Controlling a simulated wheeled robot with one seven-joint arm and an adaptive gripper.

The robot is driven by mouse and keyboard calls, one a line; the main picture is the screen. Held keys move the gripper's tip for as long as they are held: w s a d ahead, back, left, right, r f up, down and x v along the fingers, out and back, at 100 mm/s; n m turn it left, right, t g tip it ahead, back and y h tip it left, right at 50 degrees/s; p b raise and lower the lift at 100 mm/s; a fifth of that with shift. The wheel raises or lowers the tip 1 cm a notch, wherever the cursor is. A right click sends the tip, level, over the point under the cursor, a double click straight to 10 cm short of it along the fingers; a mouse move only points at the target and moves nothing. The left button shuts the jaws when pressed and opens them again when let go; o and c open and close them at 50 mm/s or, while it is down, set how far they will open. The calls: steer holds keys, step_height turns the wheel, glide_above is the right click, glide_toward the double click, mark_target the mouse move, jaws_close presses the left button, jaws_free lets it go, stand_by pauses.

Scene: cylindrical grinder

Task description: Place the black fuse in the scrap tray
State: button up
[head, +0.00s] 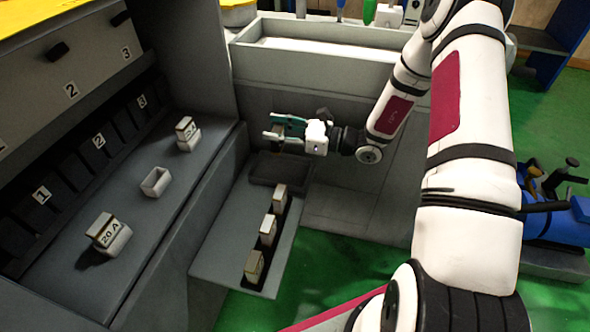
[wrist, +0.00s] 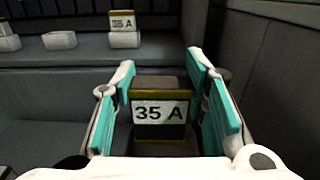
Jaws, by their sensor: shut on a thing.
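My gripper (head: 279,132) is shut on a fuse and holds it in the air above the grey shelf. In the wrist view the held fuse (wrist: 161,110) has a dark body, yellowish edges and a white label reading "35 A". The teal finger pads (wrist: 160,75) are on both sides of it. A dark shallow tray (head: 280,168), which appears to be the scrap tray, lies at the back of the shelf, below and near my gripper. It looks empty. The tray is not seen in the wrist view.
Several pale fuses (head: 268,230) stand in a row on the shelf (head: 230,240). On the panel at left, a 20 A fuse (head: 108,232) and another fuse (head: 187,133) sit in sockets, with an empty socket (head: 155,182) between them. A grey wall (head: 300,70) rises behind.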

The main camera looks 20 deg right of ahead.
steer(key=shift+w+d+f, duration=0.1)
steer(key=shift+d+f, duration=0.1)
steer(key=shift+f, duration=0.1)
step_height(320, 180, down, 10)
steer(key=b, duration=0.4)
steer(key=shift+d+r, duration=0.1)
steer(key=shift+r, duration=0.15)
steer(key=shift+f+b, duration=0.1)
steer(key=shift+b, duration=0.25)
steer(key=o, duration=1.2)
